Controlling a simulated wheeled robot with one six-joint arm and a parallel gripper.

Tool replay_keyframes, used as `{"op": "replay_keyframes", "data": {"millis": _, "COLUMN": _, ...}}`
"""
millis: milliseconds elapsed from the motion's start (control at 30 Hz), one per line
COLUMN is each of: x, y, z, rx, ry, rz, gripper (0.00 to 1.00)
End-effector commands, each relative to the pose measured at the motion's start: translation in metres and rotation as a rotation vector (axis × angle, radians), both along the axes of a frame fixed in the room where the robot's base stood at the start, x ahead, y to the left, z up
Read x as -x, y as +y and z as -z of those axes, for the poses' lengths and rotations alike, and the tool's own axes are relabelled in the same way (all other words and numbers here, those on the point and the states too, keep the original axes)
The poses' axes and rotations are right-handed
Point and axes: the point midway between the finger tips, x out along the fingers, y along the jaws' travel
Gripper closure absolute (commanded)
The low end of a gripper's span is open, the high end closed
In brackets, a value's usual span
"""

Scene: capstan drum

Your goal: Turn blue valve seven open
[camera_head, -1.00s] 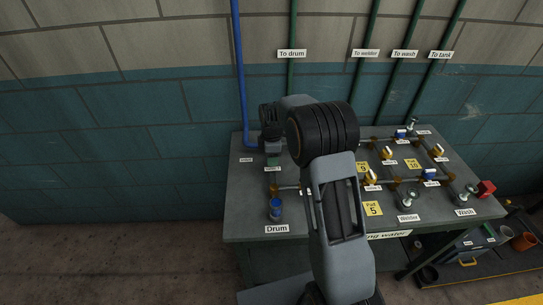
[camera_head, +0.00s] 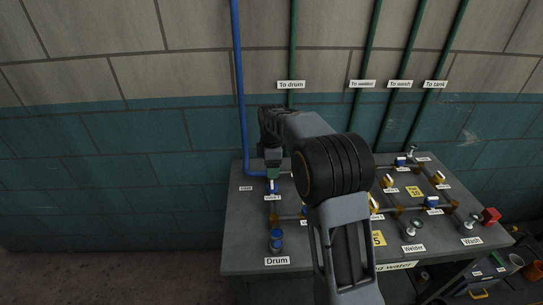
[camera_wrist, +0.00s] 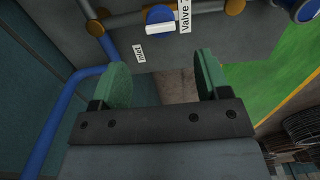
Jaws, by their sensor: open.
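A small blue valve handle (camera_head: 272,187) sits at the back left of the grey bench, with a white label (camera_head: 272,198) in front of it; its number is too small to read surely. In the wrist view the blue handle (camera_wrist: 160,17) shows at the top, on a pipe, beside a label reading "Valve" whose number is cut off. My gripper (camera_head: 272,173) is just above and behind the handle in the head view. In the wrist view its two green fingers (camera_wrist: 162,80) are wide apart and empty; the handle is beyond them, apart from both.
The grey bench (camera_head: 240,220) carries pipes and several other blue and yellow valves. A blue pipe (camera_head: 241,110) rises at the left wall. My arm hides the bench's middle.

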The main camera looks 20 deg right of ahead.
Motion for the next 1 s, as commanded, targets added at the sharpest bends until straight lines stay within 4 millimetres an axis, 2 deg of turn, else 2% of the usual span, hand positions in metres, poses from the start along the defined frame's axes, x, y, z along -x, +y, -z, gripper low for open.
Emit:
{"op": "replay_keyframes", "data": {"millis": 133, "x": 0.000, "y": 0.000, "z": -0.024, "rx": 0.001, "ry": -0.003, "rz": 0.000, "gripper": 0.31}}
{"op": "replay_keyframes", "data": {"millis": 333, "x": 0.000, "y": 0.000, "z": -0.043, "rx": 0.000, "ry": -0.001, "rz": 0.000, "gripper": 0.31}}
{"op": "replay_keyframes", "data": {"millis": 833, "x": 0.000, "y": 0.000, "z": -0.048, "rx": 0.000, "ry": 0.001, "rz": 0.010, "gripper": 0.31}}
{"op": "replay_keyframes", "data": {"millis": 1000, "x": -0.004, "y": 0.000, "z": -0.047, "rx": -0.001, "ry": -0.022, "rz": 0.162, "gripper": 0.31}}
